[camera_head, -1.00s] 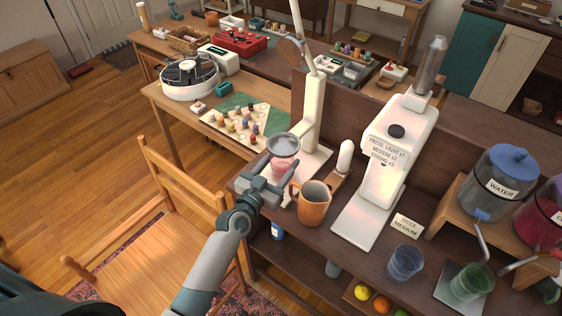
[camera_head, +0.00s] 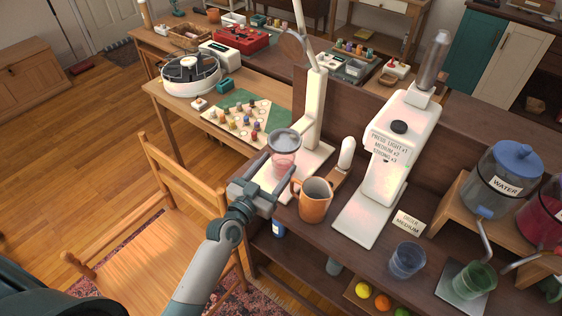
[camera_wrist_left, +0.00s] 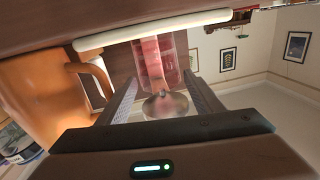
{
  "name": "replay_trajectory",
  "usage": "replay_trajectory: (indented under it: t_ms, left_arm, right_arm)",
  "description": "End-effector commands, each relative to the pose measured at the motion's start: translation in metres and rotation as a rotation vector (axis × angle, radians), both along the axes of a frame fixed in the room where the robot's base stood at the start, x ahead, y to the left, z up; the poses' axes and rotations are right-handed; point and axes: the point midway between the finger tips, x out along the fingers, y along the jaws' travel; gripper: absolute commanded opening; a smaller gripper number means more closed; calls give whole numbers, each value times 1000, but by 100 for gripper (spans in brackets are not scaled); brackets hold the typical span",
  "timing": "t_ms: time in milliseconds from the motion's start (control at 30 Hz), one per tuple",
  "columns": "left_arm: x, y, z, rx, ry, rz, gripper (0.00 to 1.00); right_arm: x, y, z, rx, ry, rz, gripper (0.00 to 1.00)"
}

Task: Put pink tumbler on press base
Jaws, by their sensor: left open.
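The pink tumbler (camera_head: 285,164) stands upright on the white base (camera_head: 318,160) of the lever press (camera_head: 315,112), below the press's round cup-like part (camera_head: 284,143). In the left wrist view, which is upside down, the tumbler (camera_wrist_left: 155,58) shows between the fingers and beyond their tips, against the white base edge (camera_wrist_left: 150,29). A shiny round part (camera_wrist_left: 165,105) of the press shows there too. My left gripper (camera_head: 277,180) is open and empty, in front of the tumbler and apart from it. My right gripper is not in view.
An orange mug (camera_head: 315,203) stands close to the right of my left gripper. A white dispenser (camera_head: 398,150), a blue glass (camera_head: 407,260), a green glass (camera_head: 474,281) and a water jar (camera_head: 499,182) stand farther right. A wooden chair (camera_head: 165,215) is at left.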

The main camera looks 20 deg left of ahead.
Motion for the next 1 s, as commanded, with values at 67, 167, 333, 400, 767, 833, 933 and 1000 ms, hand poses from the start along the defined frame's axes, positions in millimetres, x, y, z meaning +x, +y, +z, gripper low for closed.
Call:
replay_trajectory:
  t_ms: [67,167,333,400,767,833,933,1000]
  left_arm:
    - [-15,3,-3,3,1,0,60]
    - [-33,7,-3,1,1,0,60]
    - [-59,12,-2,2,1,-1,60]
    - [-67,14,-2,2,1,-1,60]
    - [-80,17,0,1,-1,-1,60]
    - [-80,17,0,1,0,-1,60]
    - [-80,17,0,1,0,-1,60]
    - [-80,17,0,1,0,-1,60]
  right_arm:
    - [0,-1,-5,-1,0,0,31]
    - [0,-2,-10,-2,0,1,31]
    - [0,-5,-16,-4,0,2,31]
    - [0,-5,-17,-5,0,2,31]
    - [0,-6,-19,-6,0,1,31]
    - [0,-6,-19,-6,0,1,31]
    - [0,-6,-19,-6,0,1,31]
    - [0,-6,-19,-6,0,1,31]
